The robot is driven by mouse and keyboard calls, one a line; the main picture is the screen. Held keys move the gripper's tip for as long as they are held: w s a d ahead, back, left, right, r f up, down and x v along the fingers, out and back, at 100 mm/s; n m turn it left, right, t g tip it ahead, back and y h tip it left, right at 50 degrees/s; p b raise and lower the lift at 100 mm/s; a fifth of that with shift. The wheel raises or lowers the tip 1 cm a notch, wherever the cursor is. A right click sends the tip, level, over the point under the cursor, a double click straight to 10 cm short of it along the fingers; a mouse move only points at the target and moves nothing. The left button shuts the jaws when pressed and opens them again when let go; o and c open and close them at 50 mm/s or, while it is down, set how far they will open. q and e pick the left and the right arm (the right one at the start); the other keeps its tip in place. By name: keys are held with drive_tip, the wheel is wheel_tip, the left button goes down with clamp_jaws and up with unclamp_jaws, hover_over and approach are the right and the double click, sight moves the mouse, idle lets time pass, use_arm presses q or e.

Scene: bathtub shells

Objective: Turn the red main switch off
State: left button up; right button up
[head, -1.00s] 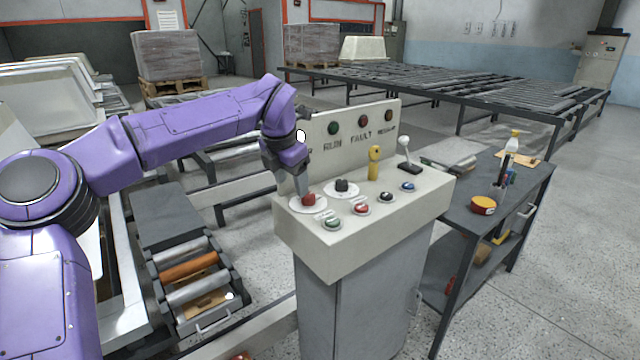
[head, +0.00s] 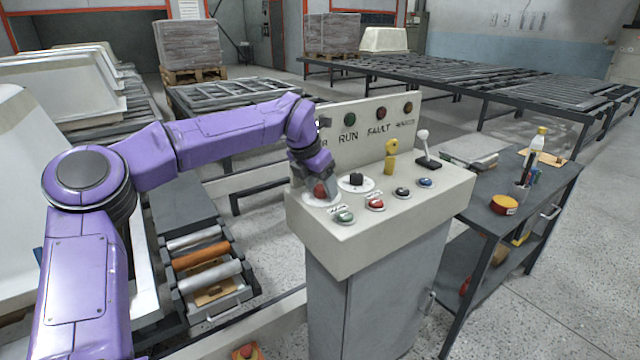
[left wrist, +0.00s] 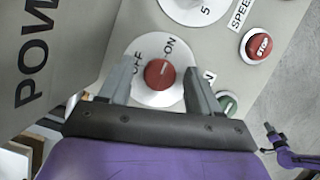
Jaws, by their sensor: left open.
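The red main switch (left wrist: 159,73) is a round red knob on a white disc marked OFF and ON. In the head view the knob (head: 320,190) sits at the left front of the control panel. My left gripper (left wrist: 161,72) is open, with one finger on each side of the knob. I cannot tell whether the fingers touch it. The knob's pale mark is small, and its exact direction is hard to read. In the left wrist view a purple arm part with a dark end (left wrist: 272,138) shows at the right edge, perhaps my right arm; its jaws are unclear.
Beside the switch are a black selector knob (head: 356,180), a green button (head: 345,216), a red STOP button (head: 375,204) and a yellow key-like piece (head: 391,157). The upright sign plate (head: 372,128) stands behind. A grey bench (head: 520,185) is at the right.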

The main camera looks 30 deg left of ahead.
use_arm(q)
drive_tip(key=shift+c, duration=0.3)
drive_tip(key=c, duration=1)
